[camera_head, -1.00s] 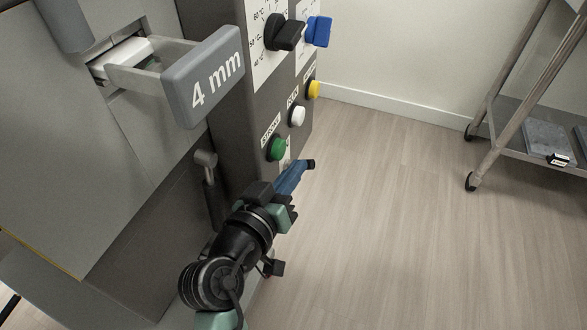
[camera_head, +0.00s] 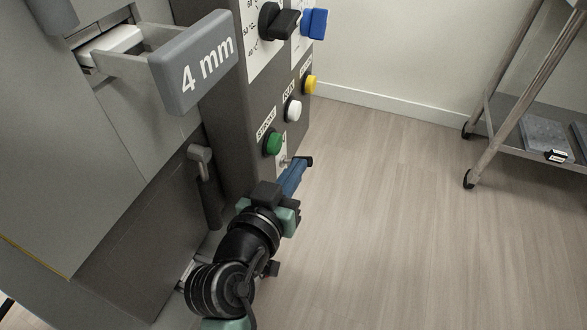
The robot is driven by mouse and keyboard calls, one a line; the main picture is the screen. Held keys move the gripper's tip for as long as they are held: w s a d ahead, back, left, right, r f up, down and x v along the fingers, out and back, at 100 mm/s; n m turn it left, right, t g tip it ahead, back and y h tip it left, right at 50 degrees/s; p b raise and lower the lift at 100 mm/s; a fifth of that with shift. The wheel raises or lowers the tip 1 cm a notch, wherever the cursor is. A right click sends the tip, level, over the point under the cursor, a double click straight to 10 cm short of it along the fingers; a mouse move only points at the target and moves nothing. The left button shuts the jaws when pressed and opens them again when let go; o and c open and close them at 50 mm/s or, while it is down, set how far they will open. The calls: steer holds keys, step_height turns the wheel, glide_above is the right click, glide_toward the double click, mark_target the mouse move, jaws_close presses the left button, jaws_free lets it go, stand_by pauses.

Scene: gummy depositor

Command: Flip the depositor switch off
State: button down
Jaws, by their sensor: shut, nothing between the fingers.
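The depositor (camera_head: 125,210) is a grey machine filling the left side of the head view. Its dark control panel (camera_head: 228,115) carries a small metal switch (camera_head: 286,161) below the green button, beside a white label. My gripper (camera_head: 303,163) is shut and empty, with its dark tips right at the switch. Whether the tips touch the switch cannot be told. The blue fingers partly cover the panel below it, and the switch's exact position is too small to read.
Green (camera_head: 273,143), white (camera_head: 292,110) and yellow (camera_head: 309,84) buttons run up the panel, with black (camera_head: 279,22) and blue (camera_head: 314,22) knobs above. A drawer marked 4 mm (camera_head: 195,62) juts out. A metal cart (camera_head: 510,115) stands at right. The floor between is clear.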

steer(key=shift+s+d+f+m+t+y+b, duration=0.15)
steer(key=shift+f+m+y+b, duration=0.2)
steer(key=shift+m+b, duration=0.3)
steer(key=shift+w+d+f+m+t+y+b, duration=0.15)
steer(key=shift+f+m+b, duration=0.3)
steer(key=shift+m, duration=0.45)
steer(key=shift+s+d+f+m+y+b, duration=0.1)
steer(key=shift+d+f+m+y+b, duration=0.2)
steer(key=shift+m+b, duration=0.35)
stand_by(2.7)
